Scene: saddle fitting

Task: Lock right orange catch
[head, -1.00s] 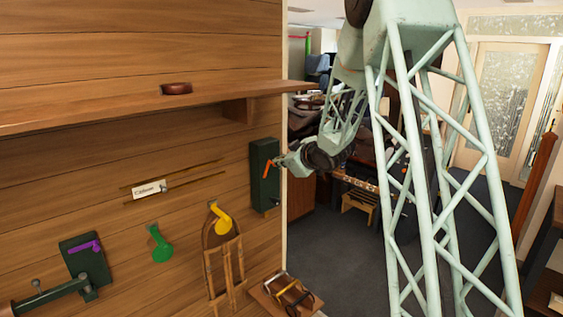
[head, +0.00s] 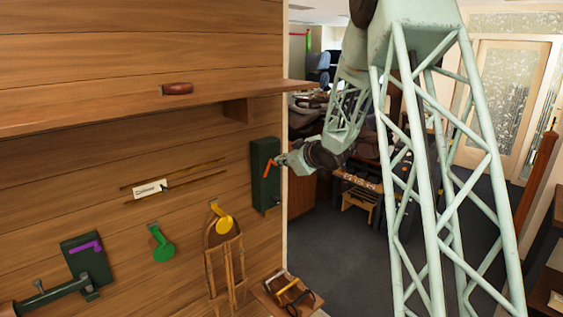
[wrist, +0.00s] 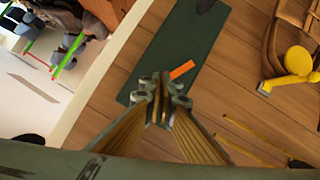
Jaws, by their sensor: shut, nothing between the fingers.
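The orange catch (head: 267,169) is a small angled bar on a dark green plate (head: 262,193) at the right end of the wooden wall. It slants on the plate in the head view. In the wrist view part of the orange catch (wrist: 181,69) shows just beyond my fingertips, and the rest is hidden behind them. My gripper (head: 283,160) is shut and empty, close to the right side of the catch. In the wrist view my gripper (wrist: 160,92) is over the green plate (wrist: 165,50). I cannot tell whether it touches the catch.
A purple catch (head: 86,246) on another green plate, a green catch (head: 161,244) and a yellow catch (head: 223,222) are on the wall to the left. A shelf (head: 150,105) juts out above. A small wooden stand (head: 285,292) is below.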

